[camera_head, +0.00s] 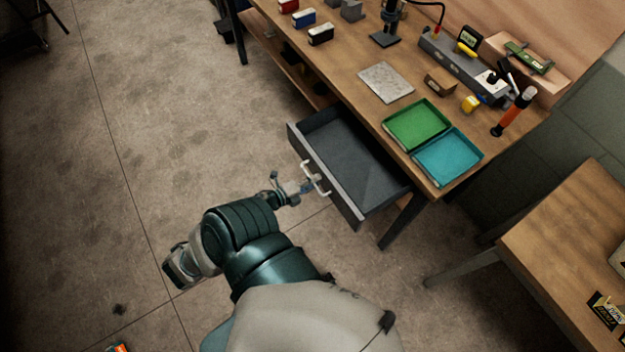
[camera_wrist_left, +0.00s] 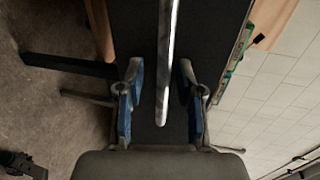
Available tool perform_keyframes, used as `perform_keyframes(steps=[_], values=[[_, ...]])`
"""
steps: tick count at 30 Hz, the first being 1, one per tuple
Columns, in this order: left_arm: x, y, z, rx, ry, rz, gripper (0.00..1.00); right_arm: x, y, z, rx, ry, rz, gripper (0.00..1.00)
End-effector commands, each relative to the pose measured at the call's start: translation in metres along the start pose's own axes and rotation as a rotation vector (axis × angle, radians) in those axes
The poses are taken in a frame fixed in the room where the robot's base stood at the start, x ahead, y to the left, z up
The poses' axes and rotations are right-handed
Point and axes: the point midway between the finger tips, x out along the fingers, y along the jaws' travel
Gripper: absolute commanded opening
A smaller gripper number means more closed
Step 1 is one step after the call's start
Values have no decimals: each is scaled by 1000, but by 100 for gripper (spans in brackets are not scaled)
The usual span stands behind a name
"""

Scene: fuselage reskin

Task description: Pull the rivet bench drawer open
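The rivet bench drawer (camera_head: 352,158) stands pulled well out from under the wooden bench top, and its dark inside looks empty. Its pale bar handle (camera_head: 316,178) is on the front panel. My left gripper (camera_head: 304,187) is at the handle. In the left wrist view the handle (camera_wrist_left: 167,75) runs between the two blue-padded fingers of my left gripper (camera_wrist_left: 160,95). The fingers are apart, with a gap visible on both sides of the bar. My right gripper is in neither view.
On the bench top (camera_head: 345,62) are a green tray (camera_head: 417,125), a teal tray (camera_head: 447,157), a grey plate (camera_head: 386,82) and several tools. A second wooden table (camera_head: 560,235) stands at the right. The floor (camera_head: 100,150) left of the drawer is clear.

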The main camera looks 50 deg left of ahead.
Motion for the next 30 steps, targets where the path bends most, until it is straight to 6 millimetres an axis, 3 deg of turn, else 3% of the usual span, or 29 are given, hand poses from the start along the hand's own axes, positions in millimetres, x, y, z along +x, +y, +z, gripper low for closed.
perform_keyframes(steps=[10, 24, 30], values=[[-8, 0, 4, -2, -1, -2, 37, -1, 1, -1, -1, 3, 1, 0], [-101, 0, -2, 1, -2, 0, 37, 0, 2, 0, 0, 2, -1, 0], [-118, 0, -1, 2, 0, -2, 37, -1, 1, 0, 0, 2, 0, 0]])
